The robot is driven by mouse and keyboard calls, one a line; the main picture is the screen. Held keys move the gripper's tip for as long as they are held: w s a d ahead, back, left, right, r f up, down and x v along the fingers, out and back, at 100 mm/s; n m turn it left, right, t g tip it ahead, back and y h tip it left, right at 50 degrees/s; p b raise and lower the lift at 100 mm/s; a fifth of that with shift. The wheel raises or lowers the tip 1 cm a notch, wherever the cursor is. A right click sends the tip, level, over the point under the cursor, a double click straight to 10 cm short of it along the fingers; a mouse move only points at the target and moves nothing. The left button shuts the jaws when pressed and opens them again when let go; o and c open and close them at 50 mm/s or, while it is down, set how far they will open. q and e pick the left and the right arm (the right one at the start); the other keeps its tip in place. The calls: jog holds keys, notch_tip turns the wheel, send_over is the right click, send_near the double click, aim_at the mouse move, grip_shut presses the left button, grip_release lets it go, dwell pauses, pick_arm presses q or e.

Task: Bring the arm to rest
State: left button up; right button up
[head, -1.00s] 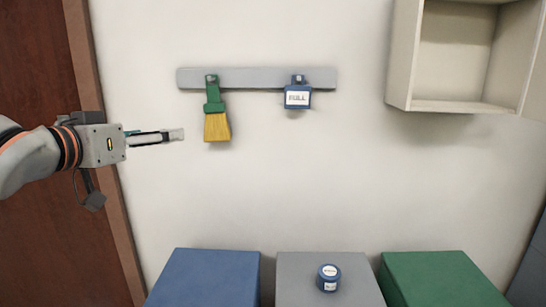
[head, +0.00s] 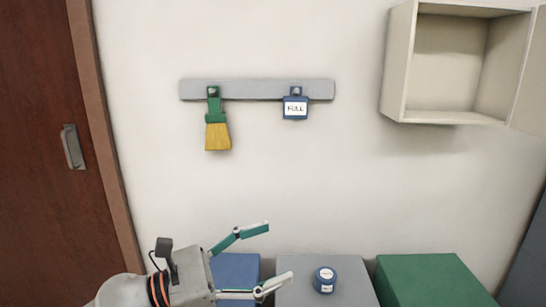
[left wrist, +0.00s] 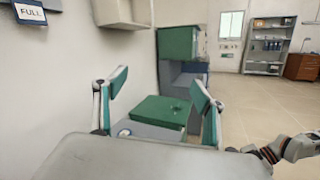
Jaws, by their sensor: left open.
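My left gripper (head: 268,255) is low in the head view, in front of the blue and grey boxes. Its two fingers are spread apart with nothing between them. In the left wrist view the open fingers (left wrist: 158,100) frame a green box top. My right gripper is not in the head view; part of an arm (left wrist: 285,150) of mine shows at the right of the left wrist view, with no fingers to be made out.
A grey rail (head: 258,90) on the wall holds a green brush (head: 217,130) and a blue "FULL" tag (head: 295,108). A small blue jar (head: 325,280) stands on the grey box (head: 350,290). A green box (head: 425,280) is beside it. An open cabinet (head: 455,70) hangs upper right.

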pick_arm(q)
jog(key=a+f+n+t+y+p, duration=0.1)
jog(key=a+f+n+t+y, duration=0.4)
jog(key=n, duration=0.6)
jog(key=a+f+n+t+y+p, duration=0.1)
jog(key=a+f+n+t+y, duration=0.15)
jog(key=f+n, duration=0.75)
jog(key=a+f+n+t+y+p, duration=0.1)
jog(key=a+f+n+t+y, duration=0.3)
jog(key=n, duration=0.9)
jog(key=s+a+f+n+g+y, duration=0.2)
jog(key=s+a+f+n+g, duration=0.1)
jog(key=s+f+n, duration=0.4)
jog(key=s+a+f+n+g+y+p, duration=0.1)
jog(key=s+a+f+n+g+y, duration=0.1)
jog(key=s+a+f+n+g, duration=0.2)
jog(key=s+f+n, duration=0.2)
jog(key=s+f, duration=0.1)
jog(key=f, duration=0.3)
jog(key=s+f+n+g, duration=0.1)
jog(key=s+f, duration=0.3)
jog(key=f, duration=0.1)
jog(key=shift+a+f+n, duration=0.3)
jog(key=shift+f+n, duration=0.05)
jog(key=shift+n, duration=0.05)
pick_arm(e)
jog(key=shift+s+a+r+g, duration=0.1)
jog(key=shift+s+r+g, duration=0.2)
jog(key=shift+s+r, duration=0.45)
